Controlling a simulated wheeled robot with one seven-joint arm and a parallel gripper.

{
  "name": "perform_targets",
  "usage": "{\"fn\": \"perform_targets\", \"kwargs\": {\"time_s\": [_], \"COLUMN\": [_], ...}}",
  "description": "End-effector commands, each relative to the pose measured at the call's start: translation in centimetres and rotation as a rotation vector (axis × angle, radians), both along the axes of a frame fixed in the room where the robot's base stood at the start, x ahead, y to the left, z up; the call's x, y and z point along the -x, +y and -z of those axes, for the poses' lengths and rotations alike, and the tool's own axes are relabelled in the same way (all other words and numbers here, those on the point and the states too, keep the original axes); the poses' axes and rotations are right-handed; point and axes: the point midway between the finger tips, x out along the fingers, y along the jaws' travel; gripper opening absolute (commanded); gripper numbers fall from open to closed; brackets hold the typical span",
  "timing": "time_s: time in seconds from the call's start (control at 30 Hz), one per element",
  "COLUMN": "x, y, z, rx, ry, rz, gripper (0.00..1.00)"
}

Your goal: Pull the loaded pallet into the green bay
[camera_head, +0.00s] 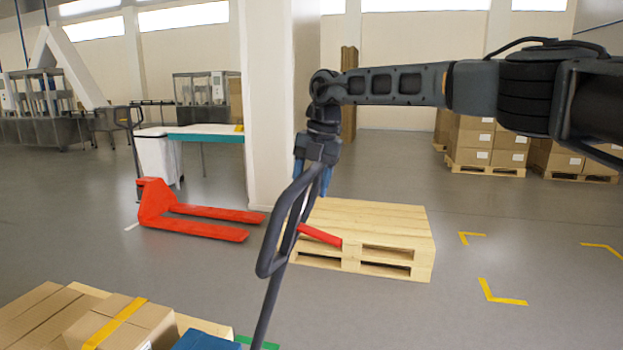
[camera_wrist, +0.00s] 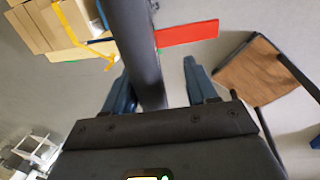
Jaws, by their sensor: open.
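The loaded pallet (camera_head: 207,326) stands at the bottom left of the head view, cut off by the frame, with cardboard boxes (camera_head: 118,322) and a yellow strap on it. It also shows at top left in the wrist view. A piece of green floor marking (camera_head: 258,344) shows beside it; the rest of the bay is out of view. A dark looped handle (camera_head: 283,228) on a long shaft stands below my gripper (camera_head: 314,180). In the wrist view the dark pole (camera_wrist: 136,42) lies between my open blue fingers (camera_wrist: 160,88). Contact is unclear.
A short red bar (camera_head: 320,235) juts beside the handle. Stacked empty pallets (camera_head: 375,225) stand behind it. A red pallet jack (camera_head: 165,205) stands left, near a white pillar (camera_head: 268,110). Yellow corner marks (camera_head: 500,292) lie on clear floor at right; boxed pallets (camera_head: 485,150) stand beyond.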

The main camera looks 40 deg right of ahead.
Motion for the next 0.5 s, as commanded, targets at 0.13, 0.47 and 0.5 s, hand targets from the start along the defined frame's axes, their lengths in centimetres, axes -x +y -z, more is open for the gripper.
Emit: {"fn": "perform_targets", "kwargs": {"time_s": [0.13,0.47,0.5], "x": [0.03,0.02,0.05], "y": [-0.26,-0.38,-0.43], "z": [-0.31,-0.62,-0.81], "rx": [0.002,0.002,0.002], "ry": [-0.001,-0.003,-0.003], "rz": [0.004,0.006,0.006], "gripper": [0.59,0.59,0.59]}}
